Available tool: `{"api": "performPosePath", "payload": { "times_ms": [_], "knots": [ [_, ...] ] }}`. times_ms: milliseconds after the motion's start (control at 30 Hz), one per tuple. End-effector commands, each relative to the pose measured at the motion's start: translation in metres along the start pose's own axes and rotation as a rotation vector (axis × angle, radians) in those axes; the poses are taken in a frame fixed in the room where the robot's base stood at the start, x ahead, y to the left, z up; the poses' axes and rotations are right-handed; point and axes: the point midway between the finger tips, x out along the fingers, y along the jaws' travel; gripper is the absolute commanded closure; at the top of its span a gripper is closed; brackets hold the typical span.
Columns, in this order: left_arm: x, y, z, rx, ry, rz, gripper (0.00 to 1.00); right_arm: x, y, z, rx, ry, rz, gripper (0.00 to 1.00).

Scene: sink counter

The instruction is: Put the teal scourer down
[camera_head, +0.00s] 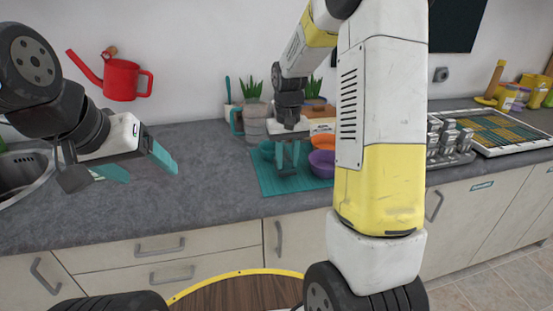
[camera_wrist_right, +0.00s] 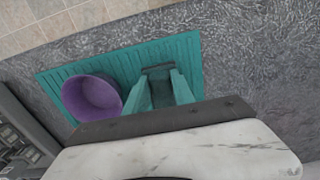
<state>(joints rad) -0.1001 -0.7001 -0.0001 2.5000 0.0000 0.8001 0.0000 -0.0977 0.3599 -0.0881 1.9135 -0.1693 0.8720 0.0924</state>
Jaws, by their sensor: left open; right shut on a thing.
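My right gripper (camera_head: 288,160) reaches down over the ribbed teal mat (camera_head: 262,184) on the counter, beside the bowls. In the right wrist view the right gripper (camera_wrist_right: 162,84) is shut on the teal scourer (camera_wrist_right: 160,93), which shows between its teal fingers with a dark grey strip at its far end. Teal on teal makes its edges hard to tell, and I cannot tell whether it touches the mat. The mat also shows in the right wrist view (camera_wrist_right: 60,76). My left gripper (camera_head: 141,169) is open and empty above the counter at left.
A purple bowl (camera_head: 322,164) and an orange bowl (camera_head: 306,146) stand on the mat's right side; the purple bowl also shows in the right wrist view (camera_wrist_right: 92,98). A sink (camera_head: 28,172) is at left. Bare counter (camera_head: 205,175) lies left of the mat.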

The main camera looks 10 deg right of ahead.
Motion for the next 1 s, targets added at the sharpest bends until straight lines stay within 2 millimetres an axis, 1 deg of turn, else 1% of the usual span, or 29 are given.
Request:
{"api": "performPosePath", "payload": {
  "times_ms": [33,100,167,533,567,633,667,1000],
  "knots": [
    [0.000,0.000,0.000,0.000,0.000,0.000,0.26,0.012,-0.002,0.002,-0.003,-0.009,0.000,1.00],
    [0.000,0.000,0.000,0.000,0.000,0.000,0.26,0.023,-0.002,0.003,-0.003,-0.009,0.000,1.00],
    [0.000,0.000,0.000,0.000,0.000,0.000,0.26,0.028,-0.002,0.002,-0.002,-0.006,-0.001,1.00],
    [0.000,0.000,0.000,0.000,0.000,0.000,0.26,0.033,-0.002,0.002,-0.003,-0.005,0.000,1.00],
    [0.000,0.000,0.000,0.000,0.000,0.000,0.26,0.032,-0.002,0.002,-0.003,-0.004,0.000,0.64],
    [0.000,0.000,0.000,0.000,0.000,0.000,0.26,0.032,-0.002,0.002,-0.002,-0.004,0.000,0.50],
    [0.000,0.000,0.000,0.000,0.000,0.000,0.26,0.032,-0.002,0.002,-0.002,-0.004,0.000,0.48],
    [0.000,0.000,0.000,0.000,0.000,0.000,0.26,0.029,-0.002,0.001,-0.003,-0.003,-0.001,0.48]
  ]
}}
